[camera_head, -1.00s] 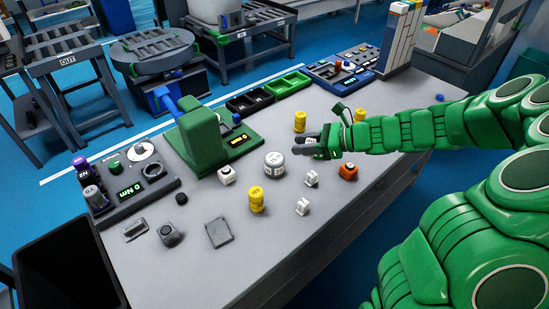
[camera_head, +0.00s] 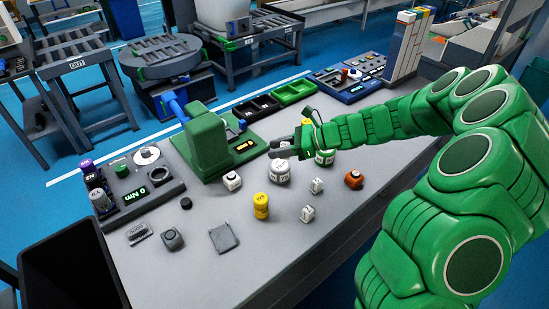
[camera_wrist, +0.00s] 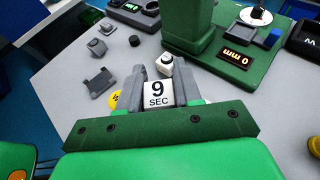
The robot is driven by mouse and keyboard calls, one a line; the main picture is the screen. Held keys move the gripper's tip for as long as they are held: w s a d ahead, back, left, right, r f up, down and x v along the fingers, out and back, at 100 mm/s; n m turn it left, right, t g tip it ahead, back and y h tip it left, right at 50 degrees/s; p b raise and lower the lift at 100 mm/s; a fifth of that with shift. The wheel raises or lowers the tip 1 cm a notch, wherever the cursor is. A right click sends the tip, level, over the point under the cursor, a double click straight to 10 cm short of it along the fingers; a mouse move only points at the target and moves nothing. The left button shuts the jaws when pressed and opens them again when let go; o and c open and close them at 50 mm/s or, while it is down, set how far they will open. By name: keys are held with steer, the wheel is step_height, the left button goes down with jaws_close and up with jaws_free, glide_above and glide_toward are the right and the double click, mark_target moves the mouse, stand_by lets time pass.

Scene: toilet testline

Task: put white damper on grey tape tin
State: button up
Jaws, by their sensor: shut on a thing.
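My gripper (camera_wrist: 158,90) is shut on a white block marked "9 SEC" (camera_wrist: 158,95), which I take to be the white damper. In the head view my gripper (camera_head: 284,148) is at the middle of the table, just above a grey-white cylinder (camera_head: 280,174) with a dark label, likely the grey tape tin. The held block is mostly hidden there by the fingers, and I cannot tell whether it touches the tin. The tin is not visible in the wrist view. Another pale cylinder (camera_head: 324,158) stands under my forearm.
A green press-like device (camera_head: 207,145) stands left of the gripper. A white block with a dark top (camera_head: 232,182), a yellow can (camera_head: 261,206), small white parts (camera_head: 307,214) and an orange block (camera_head: 354,180) stand nearby. The front right tabletop is fairly clear.

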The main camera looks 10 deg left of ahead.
glide_above(274, 164)
step_height(274, 164, down, 6)
steer(key=shift+d+f, duration=0.1)
steer(key=shift+f, duration=1.6)
steer(key=o, duration=1)
steer(key=shift+f, duration=0.15)
